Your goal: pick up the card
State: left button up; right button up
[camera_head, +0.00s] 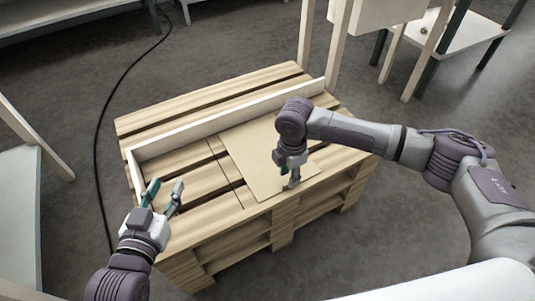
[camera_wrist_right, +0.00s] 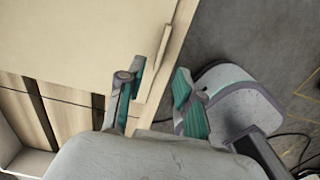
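The card (camera_head: 248,163) is a flat tan sheet lying on the wooden pallet (camera_head: 175,237), near its front edge. My right gripper (camera_head: 289,182) is over the card's front right part, pointing down. In the right wrist view its fingers (camera_wrist_right: 162,84) are apart beside the card (camera_wrist_right: 85,35), near the pallet's edge. I cannot tell whether the fingers touch the card. My left gripper (camera_head: 166,185) is open and empty at the pallet's front left corner, away from the card.
A low pale rail (camera_head: 225,117) runs along the pallet's back and left sides. White-topped tables stand at the back right (camera_head: 468,32) and far left (camera_head: 18,205). A black cable (camera_head: 108,95) lies on the grey floor left of the pallet.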

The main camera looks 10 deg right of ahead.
notch_tip(320, 180, down, 4)
jog(key=shift+w+d+f+b, duration=0.1)
jog(key=shift+w+b, duration=0.05)
jog(key=shift+b, duration=0.75)
jog(key=shift+f, duration=0.1)
pick_arm(q)
notch_tip(320, 180, up, 9)
jog(key=d+t+h, duration=0.1)
jog(key=t, duration=0.4)
jog(key=shift+d+f+t+h, duration=0.2)
jog(key=shift+t+h, duration=0.1)
jog(key=shift+t, duration=0.1)
pick_arm(e)
grip_shut()
